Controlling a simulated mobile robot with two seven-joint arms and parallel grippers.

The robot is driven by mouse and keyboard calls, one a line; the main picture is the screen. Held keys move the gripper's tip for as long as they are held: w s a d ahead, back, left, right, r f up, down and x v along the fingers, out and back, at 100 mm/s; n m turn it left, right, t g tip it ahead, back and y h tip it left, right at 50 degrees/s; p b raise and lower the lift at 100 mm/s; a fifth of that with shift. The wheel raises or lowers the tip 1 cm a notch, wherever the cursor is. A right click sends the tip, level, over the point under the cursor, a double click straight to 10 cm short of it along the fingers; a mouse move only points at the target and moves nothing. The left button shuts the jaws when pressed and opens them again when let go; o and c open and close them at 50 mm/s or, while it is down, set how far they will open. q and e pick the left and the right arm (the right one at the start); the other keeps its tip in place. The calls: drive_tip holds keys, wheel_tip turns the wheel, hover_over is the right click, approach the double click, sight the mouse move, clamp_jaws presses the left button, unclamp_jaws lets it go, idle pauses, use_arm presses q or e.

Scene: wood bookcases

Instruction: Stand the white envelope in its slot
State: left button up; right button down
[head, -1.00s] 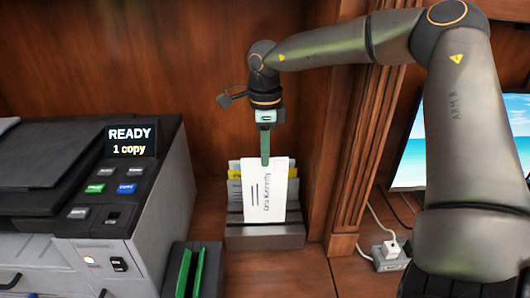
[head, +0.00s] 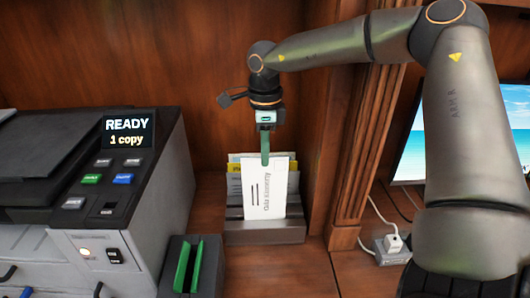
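The white envelope (head: 266,190) stands on end in the dark desk rack (head: 264,234), with handwriting running sideways up its face. Its lower edge is at the rack's front slots; I cannot tell how deep it sits. My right gripper (head: 265,150) comes down from above, with a green finger over the middle of the envelope's top edge. It looks shut on the envelope; the far finger is hidden. Green strips that look like my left gripper's fingers (head: 189,267) show low in the head view, apart and empty, left of the rack.
Yellow and pale papers (head: 234,172) stand in the rack behind the envelope. A printer (head: 85,185) fills the left. A wooden pillar (head: 368,135) rises right of the rack, with a power adapter (head: 392,247) beyond it. Bare desk lies in front of the rack.

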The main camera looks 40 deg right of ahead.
sight(265, 169)
use_arm(q)
drive_tip(key=shift+w+d+f+b, duration=0.15)
drive_tip(key=shift+d+f+b, duration=0.05)
drive_tip(key=shift+f+b, duration=0.45)
use_arm(e)
drive_tip(key=shift+f, duration=0.9)
use_arm(q)
drive_tip(key=shift+w+d+b, duration=0.2)
drive_tip(key=shift+d+b, duration=0.1)
drive_tip(key=shift+b, duration=0.1)
use_arm(e)
drive_tip(key=shift+f, duration=0.45)
use_arm(q)
drive_tip(key=shift+d+f+b, duration=0.1)
drive_tip(key=shift+f+b, duration=0.2)
drive_tip(key=shift+b, duration=0.05)
use_arm(e)
drive_tip(key=shift+f, duration=0.4)
use_arm(q)
drive_tip(key=shift+w+d+f+b, duration=0.1)
drive_tip(key=shift+w+b, duration=0.15)
drive_tip(key=shift+b, duration=0.05)
use_arm(e)
drive_tip(key=shift+f, duration=0.4)
drive_tip(key=c, duration=1)
unclamp_jaws()
drive_tip(key=shift+r, duration=0.1)
